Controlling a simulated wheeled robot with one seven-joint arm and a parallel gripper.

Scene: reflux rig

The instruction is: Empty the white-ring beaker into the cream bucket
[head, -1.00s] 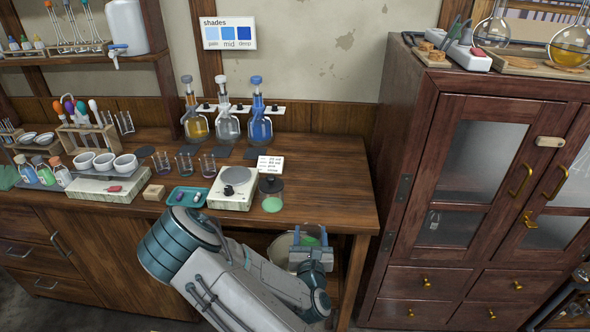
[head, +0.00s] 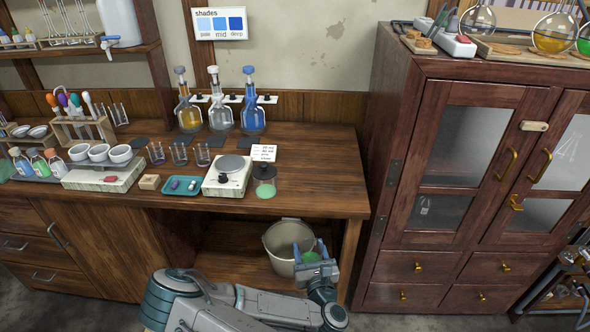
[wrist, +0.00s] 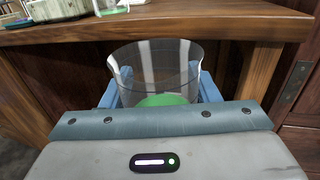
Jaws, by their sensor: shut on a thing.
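My gripper (head: 313,252) is shut on a clear glass beaker, in front of and to the right of the cream bucket in the head view. In the wrist view the beaker (wrist: 155,68) stands between the blue fingers (wrist: 158,92), looking roughly upright, with green at its bottom (wrist: 163,101). I cannot make out a white ring on it. The cream bucket (head: 276,243) stands open below the bench top, on the lower shelf. The gripper partly hides its right side. I cannot tell the gripper's exact height against the bucket's rim.
The wooden bench (head: 325,185) overhangs the bucket; its front edge also shows in the wrist view (wrist: 240,22). On it are a white hotplate (head: 228,176), a teal tray (head: 182,185) and several small beakers. A dark red cabinet (head: 395,235) stands to the right.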

